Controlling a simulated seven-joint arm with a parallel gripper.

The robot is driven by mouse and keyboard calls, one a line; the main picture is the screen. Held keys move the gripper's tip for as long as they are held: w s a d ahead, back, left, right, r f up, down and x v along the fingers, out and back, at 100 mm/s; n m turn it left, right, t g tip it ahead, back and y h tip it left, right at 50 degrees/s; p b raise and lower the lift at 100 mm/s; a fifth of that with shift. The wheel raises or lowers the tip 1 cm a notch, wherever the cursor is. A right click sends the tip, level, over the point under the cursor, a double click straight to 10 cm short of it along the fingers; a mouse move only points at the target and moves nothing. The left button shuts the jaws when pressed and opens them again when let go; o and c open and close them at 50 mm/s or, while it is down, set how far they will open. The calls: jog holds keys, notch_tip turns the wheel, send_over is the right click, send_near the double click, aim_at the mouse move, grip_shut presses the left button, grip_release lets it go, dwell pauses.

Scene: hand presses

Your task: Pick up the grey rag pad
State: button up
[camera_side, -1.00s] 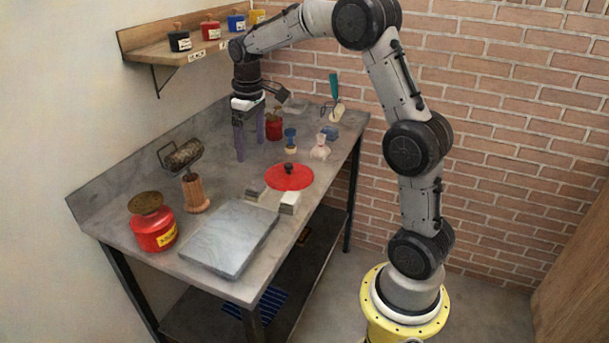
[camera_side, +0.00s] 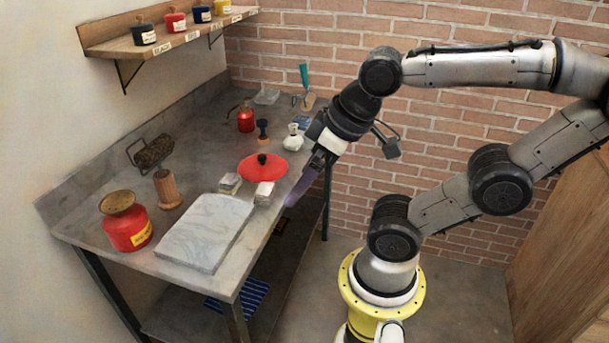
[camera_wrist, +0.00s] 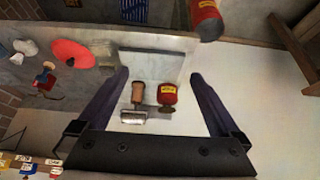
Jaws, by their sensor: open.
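A small pale grey-white tied cloth bundle (camera_side: 293,138), which looks like the rag pad, stands upright near the table's right edge. It also shows at the upper left of the wrist view (camera_wrist: 28,47). My gripper (camera_side: 291,202) is open and empty, tilted, with its fingers beside the table's right front edge in the side view. It is apart from the bundle, which lies farther back. In the wrist view my two fingers (camera_wrist: 158,76) are spread wide, with a stone slab beyond them and nothing held.
A red lid (camera_side: 262,167), two small blocks (camera_side: 229,183), a stamp (camera_side: 263,130) and a blue pad (camera_side: 302,122) are near the bundle. The slab (camera_side: 205,232), a red pot (camera_side: 127,224) and a wooden handle (camera_side: 168,189) are nearer. The table's middle left is fairly clear.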

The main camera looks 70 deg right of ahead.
jog(key=shift+c, duration=0.6)
